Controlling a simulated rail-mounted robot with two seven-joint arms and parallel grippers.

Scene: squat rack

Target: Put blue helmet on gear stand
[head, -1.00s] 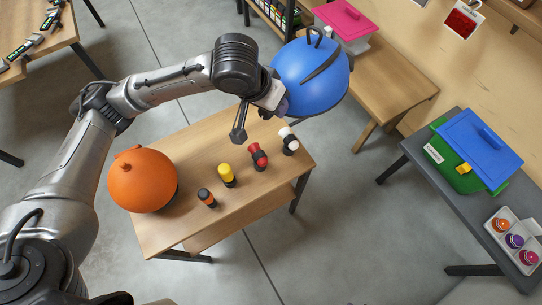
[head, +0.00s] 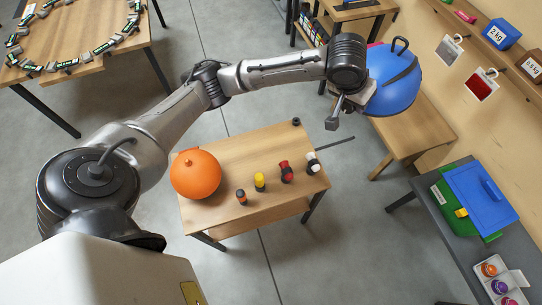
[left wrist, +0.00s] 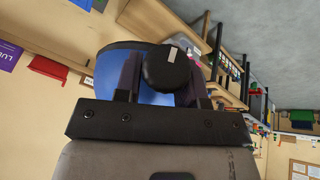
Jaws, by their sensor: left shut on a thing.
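The blue helmet (head: 396,85) is in the air at the upper right of the head view, above a wooden bench. My left gripper (head: 362,97) is shut on it at its left side. In the left wrist view the blue helmet (left wrist: 160,97) shows behind the fingers of my left gripper (left wrist: 163,82), with a dark round knob between them. No thing is clearly recognisable as the gear stand. A low wooden table (head: 240,150) stands below my left arm, with a short dark peg (head: 296,121) at its far corner. My right gripper is not in view.
An orange helmet (head: 195,174) and several small coloured bottles stand on the low table. The wooden bench (head: 425,128) is partly hidden by the blue helmet. At right are a grey table (head: 428,198) with a blue-lidded green box (head: 455,213) and a wall shelf (head: 492,38).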

